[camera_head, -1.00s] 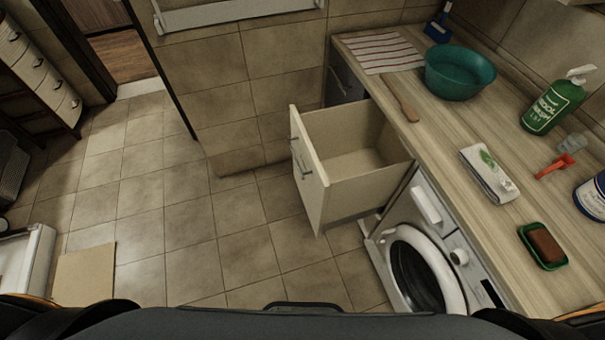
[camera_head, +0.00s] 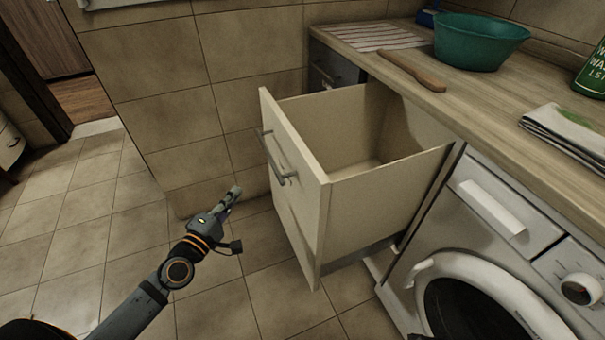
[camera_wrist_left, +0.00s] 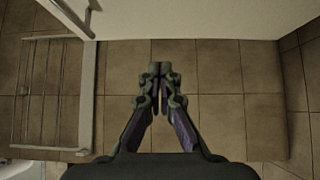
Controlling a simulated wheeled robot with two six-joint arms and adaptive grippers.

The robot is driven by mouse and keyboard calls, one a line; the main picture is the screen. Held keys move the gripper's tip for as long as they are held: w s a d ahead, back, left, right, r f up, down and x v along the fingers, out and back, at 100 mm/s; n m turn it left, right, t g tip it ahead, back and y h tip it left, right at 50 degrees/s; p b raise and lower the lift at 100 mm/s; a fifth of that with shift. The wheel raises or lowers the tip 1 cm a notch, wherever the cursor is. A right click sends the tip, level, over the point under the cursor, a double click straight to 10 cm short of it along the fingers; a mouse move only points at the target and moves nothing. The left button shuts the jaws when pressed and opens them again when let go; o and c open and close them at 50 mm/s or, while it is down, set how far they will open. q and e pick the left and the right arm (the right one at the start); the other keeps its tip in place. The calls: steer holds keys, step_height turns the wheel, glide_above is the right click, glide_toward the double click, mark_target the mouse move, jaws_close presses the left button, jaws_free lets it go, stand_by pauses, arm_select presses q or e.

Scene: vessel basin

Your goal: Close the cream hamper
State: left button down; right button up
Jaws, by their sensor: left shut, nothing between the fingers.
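The cream hamper (camera_head: 300,205) is a deep pull-out drawer under the counter, standing pulled out and empty as far as I see inside. Its tall front panel has a grey bar handle (camera_head: 277,162). My left gripper (camera_head: 235,192) is shut and empty, to the left of the front panel and apart from it, a little lower than the handle. In the left wrist view the shut fingertips (camera_wrist_left: 160,68) point toward a pale panel at the top, with tiled surface behind them. My right gripper is not in view.
A wooden counter (camera_head: 470,100) runs above the hamper, with a green basin (camera_head: 480,42), a wooden brush or paddle (camera_head: 412,72) and a folded towel (camera_head: 565,130). A white washing machine (camera_head: 480,250) stands right of the hamper. Tiled floor (camera_head: 110,225) is clear at left.

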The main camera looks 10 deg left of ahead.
arm_select(q)
steer(key=w+d+p, duration=0.2)
steer(key=w+d, duration=0.3)
steer(key=w, duration=0.7)
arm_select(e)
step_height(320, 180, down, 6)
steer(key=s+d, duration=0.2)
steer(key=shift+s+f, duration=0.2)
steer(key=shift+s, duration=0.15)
